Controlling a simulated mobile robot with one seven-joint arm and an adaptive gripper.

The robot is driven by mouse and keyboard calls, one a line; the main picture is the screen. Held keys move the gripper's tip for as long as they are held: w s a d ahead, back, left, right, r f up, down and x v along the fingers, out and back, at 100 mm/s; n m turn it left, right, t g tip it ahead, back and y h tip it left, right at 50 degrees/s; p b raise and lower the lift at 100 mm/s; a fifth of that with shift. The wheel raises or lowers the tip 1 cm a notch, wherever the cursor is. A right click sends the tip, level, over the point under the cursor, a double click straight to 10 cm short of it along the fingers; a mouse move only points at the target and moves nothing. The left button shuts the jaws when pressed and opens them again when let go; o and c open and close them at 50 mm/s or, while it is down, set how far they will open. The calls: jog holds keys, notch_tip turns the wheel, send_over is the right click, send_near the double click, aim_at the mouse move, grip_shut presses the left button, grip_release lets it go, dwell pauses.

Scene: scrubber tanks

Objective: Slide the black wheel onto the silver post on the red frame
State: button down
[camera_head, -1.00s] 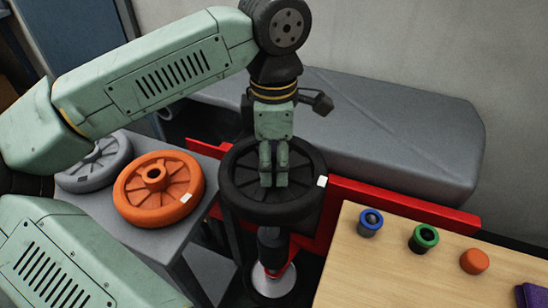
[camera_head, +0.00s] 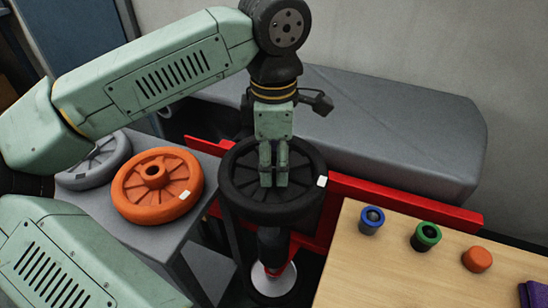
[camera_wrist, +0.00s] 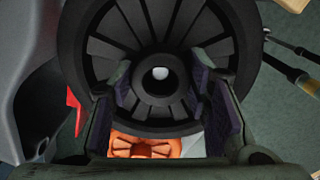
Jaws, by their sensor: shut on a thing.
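The black wheel (camera_head: 240,185) is level below my gripper (camera_head: 273,182), at the red frame (camera_head: 345,200) in the head view. My gripper points down and is shut on the wheel's middle. In the wrist view the wheel (camera_wrist: 110,35) fills the upper middle, with my two fingers on either side of its hub. A small bright round end, seemingly the silver post (camera_wrist: 160,73), shows inside the hub hole. The wheel hides the rest of the post, so I cannot tell how far the wheel is down on it.
A grey table at left holds an orange wheel (camera_head: 130,190) and a grey wheel (camera_head: 100,165). A wooden table (camera_head: 390,270) at right carries a blue ring piece (camera_head: 371,221), a green one (camera_head: 425,236) and an orange one (camera_head: 477,259). A grey tank (camera_head: 400,125) stands behind.

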aim_at(274, 169)
jog(key=shift+f+b, duration=1.85)
jog(key=shift+b, duration=0.5)
dwell(3.8)
dwell(0.3)
jog(key=c, duration=0.8)
grip_release()
jog(key=shift+r, duration=0.25)
